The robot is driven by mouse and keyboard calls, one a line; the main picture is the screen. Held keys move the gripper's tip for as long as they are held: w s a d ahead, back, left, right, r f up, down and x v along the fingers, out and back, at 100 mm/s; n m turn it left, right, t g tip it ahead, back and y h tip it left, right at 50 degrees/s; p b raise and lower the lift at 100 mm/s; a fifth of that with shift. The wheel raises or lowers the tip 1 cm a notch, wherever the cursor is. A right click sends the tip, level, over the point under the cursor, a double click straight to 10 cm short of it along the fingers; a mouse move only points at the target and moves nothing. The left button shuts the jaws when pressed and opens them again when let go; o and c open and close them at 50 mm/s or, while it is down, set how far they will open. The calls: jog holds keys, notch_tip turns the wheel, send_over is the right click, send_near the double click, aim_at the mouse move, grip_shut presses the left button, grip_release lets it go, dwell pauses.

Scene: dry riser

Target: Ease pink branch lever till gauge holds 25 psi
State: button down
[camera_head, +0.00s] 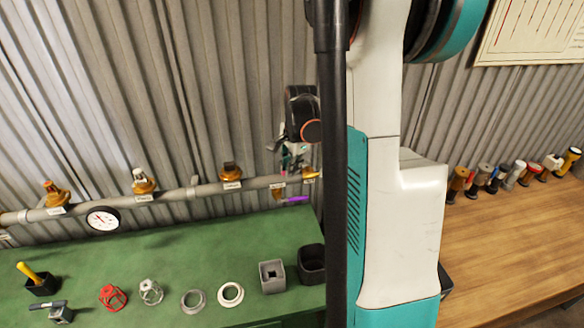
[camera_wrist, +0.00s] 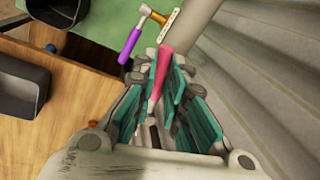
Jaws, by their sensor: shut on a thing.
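The pink branch lever (camera_wrist: 165,62) stands between the teal pads of my gripper (camera_wrist: 162,78) in the wrist view, with its lower part running down between the fingers. My gripper is shut on it. In the head view my gripper (camera_head: 294,158) is at the right end of the grey pipe (camera_head: 205,190), partly hidden by my arm, and the pink lever is hard to make out there. The round white gauge (camera_head: 103,218) hangs on the pipe at left; its needle shows, but its reading is too small to tell.
A purple lever (camera_wrist: 130,45) on a brass valve is close beside my gripper; it also shows in the head view (camera_head: 296,199). Brass outlets (camera_head: 144,182) line the pipe before the corrugated wall. The green bench (camera_head: 180,250) below holds cages, rings and dark boxes.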

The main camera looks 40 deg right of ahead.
jog(key=c, duration=1.6)
grip_release()
jog(key=shift+c, duration=0.2)
jog(key=shift+r, duration=0.1)
notch_tip(320, 180, up, 12)
jog(key=s, duration=0.2)
jog(key=shift+s+a+f, duration=0.15)
jog(key=shift+a+f, duration=0.05)
jog(key=shift+a, duration=0.05)
